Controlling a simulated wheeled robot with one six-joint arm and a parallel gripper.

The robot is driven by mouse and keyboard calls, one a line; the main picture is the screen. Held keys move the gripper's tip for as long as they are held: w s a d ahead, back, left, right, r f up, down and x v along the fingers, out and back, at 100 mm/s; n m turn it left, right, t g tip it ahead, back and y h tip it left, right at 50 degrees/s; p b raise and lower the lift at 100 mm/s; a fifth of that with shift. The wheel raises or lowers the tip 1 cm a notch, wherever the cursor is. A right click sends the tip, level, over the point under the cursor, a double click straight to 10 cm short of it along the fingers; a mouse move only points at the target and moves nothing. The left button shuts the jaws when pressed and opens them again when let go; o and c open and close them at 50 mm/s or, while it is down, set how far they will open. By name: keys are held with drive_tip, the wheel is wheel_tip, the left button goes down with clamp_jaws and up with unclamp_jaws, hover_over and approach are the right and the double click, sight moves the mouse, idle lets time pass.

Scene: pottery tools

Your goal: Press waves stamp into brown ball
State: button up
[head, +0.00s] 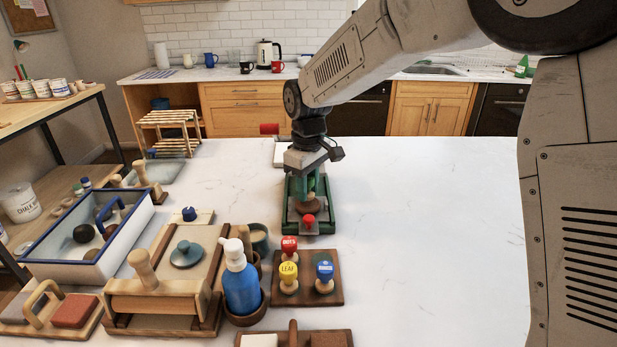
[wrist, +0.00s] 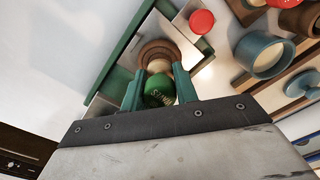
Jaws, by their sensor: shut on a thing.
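My gripper (wrist: 157,84) is shut on the waves stamp (wrist: 159,92), which has a green cap with partly readable lettering and a pale wooden body. The brown ball (wrist: 173,49) shows as a round, flattened-looking brown shape just beyond the stamp's wooden end. In the head view, the brown ball (head: 307,207) lies on a grey plate in a green-framed station, directly below my gripper (head: 307,186). The stamp looks roughly upright over the ball. Its lower face is hidden, so I cannot tell whether it touches the clay.
A red knob (head: 309,219) stands at the station's near end. A wooden rack (head: 329,296) holds the dots, leaf and a blue-capped stamp in front. A blue bottle (head: 241,290), a slab roller (head: 160,296) and a blue-rimmed tub (head: 128,237) stand left. The right countertop is clear.

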sight(311, 179)
drive_tip(key=shift+f, duration=0.8)
idle(1.1)
drive_tip(key=shift+r, duration=3.05)
drive_tip(key=shift+d, duration=0.15)
drive_tip(key=shift+s+d, duration=0.2)
drive_tip(key=shift+n, duration=0.6)
drive_tip(key=s+f, duration=0.1)
drive_tip(key=s, duration=0.3)
drive_tip(key=s+d+f, duration=0.1)
drive_tip(key=s, duration=0.4)
drive_tip(key=s+f, duration=0.1)
drive_tip(key=s, duration=0.4)
drive_tip(key=shift+s+d+f, duration=0.2)
drive_tip(key=shift+s+d, duration=0.05)
drive_tip(key=shift+d, duration=0.05)
drive_tip(key=shift+f, duration=2.8)
drive_tip(key=shift+f, duration=0.25)
